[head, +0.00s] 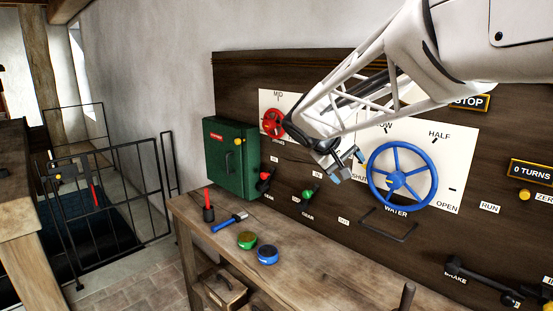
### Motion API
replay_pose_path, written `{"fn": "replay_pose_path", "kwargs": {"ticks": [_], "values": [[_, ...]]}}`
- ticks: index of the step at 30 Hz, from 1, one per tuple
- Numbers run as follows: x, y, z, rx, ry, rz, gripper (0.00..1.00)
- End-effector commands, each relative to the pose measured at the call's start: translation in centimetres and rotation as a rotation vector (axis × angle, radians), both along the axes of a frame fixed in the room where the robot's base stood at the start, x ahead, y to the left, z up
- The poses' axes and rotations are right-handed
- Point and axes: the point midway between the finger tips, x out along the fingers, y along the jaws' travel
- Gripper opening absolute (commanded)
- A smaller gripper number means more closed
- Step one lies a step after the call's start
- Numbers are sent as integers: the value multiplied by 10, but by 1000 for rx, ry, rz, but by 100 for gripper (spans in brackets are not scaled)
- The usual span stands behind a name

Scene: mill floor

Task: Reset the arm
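My arm reaches in from the upper right of the head view, in front of the dark wooden control board (232,82). My gripper (347,166) is in front of the board, just left of the blue handwheel (374,191). Its two fingertips look spread apart, with nothing seen between them. In this view the gripper appears apart from the wheel's rim; the depth between them is hard to tell. The arm hides part of the white dial plates behind it.
A wooden bench (340,276) runs below the board. On it are a red-topped tool (208,206), a blue-handled hammer (228,223), a green tin (247,240) and a blue tin (267,254). A green box (231,161), red wheel (271,122) and levers project from the board.

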Motion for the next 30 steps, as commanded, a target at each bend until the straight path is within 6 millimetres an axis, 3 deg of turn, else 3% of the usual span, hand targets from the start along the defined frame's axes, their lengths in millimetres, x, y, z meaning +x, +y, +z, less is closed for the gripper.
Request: {"fn": "replay_pose_path", "kwargs": {"ticks": [3,13,30], "values": [[-40,-10,-7,68,18,-21,76],[-145,-25,-36,265,55,-77,76],[-309,-19,-103,603,54,-165,76]]}}
